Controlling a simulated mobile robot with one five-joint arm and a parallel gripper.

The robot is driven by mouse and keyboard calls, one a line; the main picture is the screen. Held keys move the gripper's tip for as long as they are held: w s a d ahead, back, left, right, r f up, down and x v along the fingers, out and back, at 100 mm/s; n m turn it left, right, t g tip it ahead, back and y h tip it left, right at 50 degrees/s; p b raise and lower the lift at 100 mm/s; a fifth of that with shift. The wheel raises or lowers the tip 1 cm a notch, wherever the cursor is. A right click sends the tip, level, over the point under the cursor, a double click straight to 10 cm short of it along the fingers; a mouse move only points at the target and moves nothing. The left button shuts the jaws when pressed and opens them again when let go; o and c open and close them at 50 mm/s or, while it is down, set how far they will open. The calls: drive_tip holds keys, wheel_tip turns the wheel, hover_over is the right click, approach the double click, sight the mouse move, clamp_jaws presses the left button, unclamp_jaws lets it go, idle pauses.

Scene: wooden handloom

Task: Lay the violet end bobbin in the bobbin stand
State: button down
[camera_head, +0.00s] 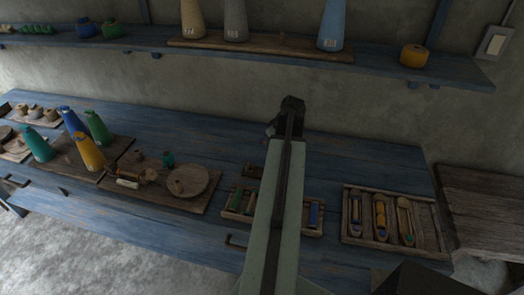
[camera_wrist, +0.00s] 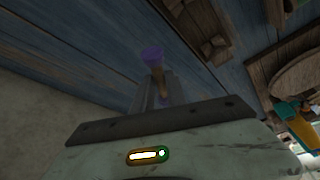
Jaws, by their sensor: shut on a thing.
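The violet end bobbin (camera_wrist: 153,57) shows in the wrist view, with a violet flange and a brown shaft. My gripper (camera_wrist: 160,90) is shut on it and holds it in the air. In the head view my gripper (camera_head: 288,112) is over the back of the blue bench, and the bobbin cannot be made out there. A low wooden rack, which looks like the bobbin stand (camera_head: 312,232), is at the bench's front middle.
A wooden tray (camera_head: 435,240) with several shuttles lies right of the rack. At left, a board (camera_head: 150,190) carries a round wooden disc (camera_head: 187,181) and other items, near several coloured cones. A shelf (camera_head: 385,62) with cones runs above. The bench behind the rack is mostly clear.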

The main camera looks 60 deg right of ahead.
drive_tip(key=s+a+r+n+y+p, duration=0.2)
drive_tip(key=a+r+n+y, duration=0.1)
drive_tip(key=a+n, duration=0.4)
drive_tip(key=shift+m+h, duration=0.3)
drive_tip(key=shift+m, duration=0.1)
drive_tip(key=f+b, duration=0.4)
drive_tip(key=f, duration=0.1)
drive_tip(key=a+f+b, duration=0.1)
drive_tip(key=f+b, duration=0.1)
drive_tip(key=b, duration=0.1)
drive_tip(key=shift+w+f, duration=0.15)
drive_tip(key=c, duration=1.3)
unclamp_jaws()
drive_tip(key=shift+o, duration=0.2)
drive_tip(key=p+v, duration=0.7)
drive_tip(key=v, duration=0.1)
drive_tip(key=shift+d, duration=0.1)
